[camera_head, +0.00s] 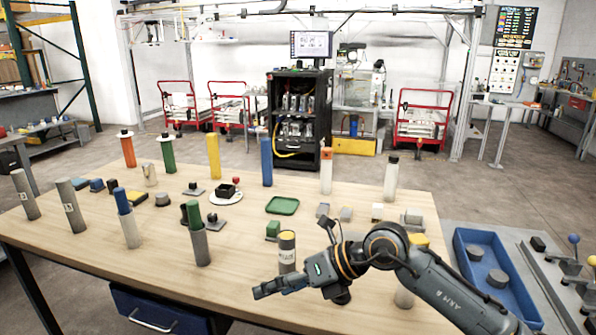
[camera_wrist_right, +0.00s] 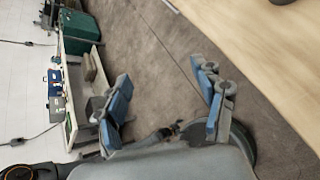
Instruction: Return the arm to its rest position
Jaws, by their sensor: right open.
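My right arm comes in from the lower right in the head view. My left gripper is in neither view.
Upright cylinders, such as an orange one (camera_head: 128,151) and a blue one (camera_head: 266,161), stand on the table. A green tray (camera_head: 282,206) lies mid-table. A blue bin (camera_head: 470,285) with grey round parts is at the right. A black rack (camera_head: 300,125) stands behind.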

